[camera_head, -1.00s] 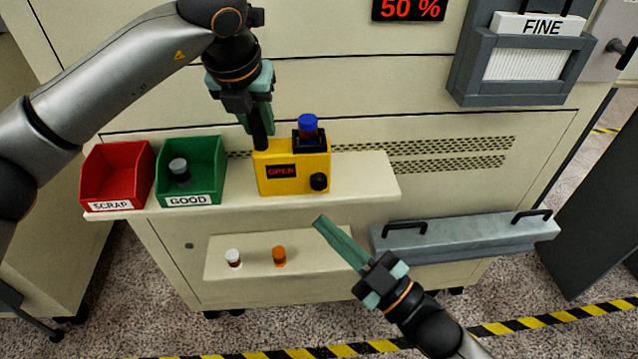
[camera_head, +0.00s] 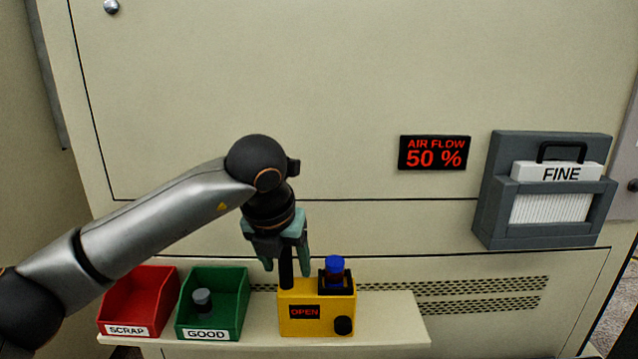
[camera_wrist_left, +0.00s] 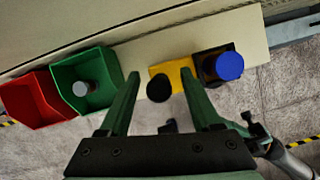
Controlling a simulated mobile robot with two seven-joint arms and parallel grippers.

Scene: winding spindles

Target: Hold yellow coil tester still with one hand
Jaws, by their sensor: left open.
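The yellow coil tester (camera_head: 318,324) stands on the shelf with "OPEN" on its display and a black knob in front. A blue-topped coil (camera_head: 335,270) sits in its black socket. A black post (camera_head: 286,268) rises from the tester's left side. My left gripper (camera_head: 288,270) is open, pointing down, with its fingers on either side of the post. In the left wrist view, the post's round top (camera_wrist_left: 159,88) lies between the open fingers; contact is not visible. My right gripper (camera_wrist_left: 230,124) shows partly behind the left finger in the left wrist view, its jaws unclear.
A red SCRAP bin (camera_head: 140,300) and a green GOOD bin (camera_head: 213,302) stand left of the tester. The green bin holds a grey-topped spindle (camera_head: 202,301). The shelf (camera_head: 390,318) is clear right of the tester. A FINE filter (camera_head: 553,190) hangs on the right.

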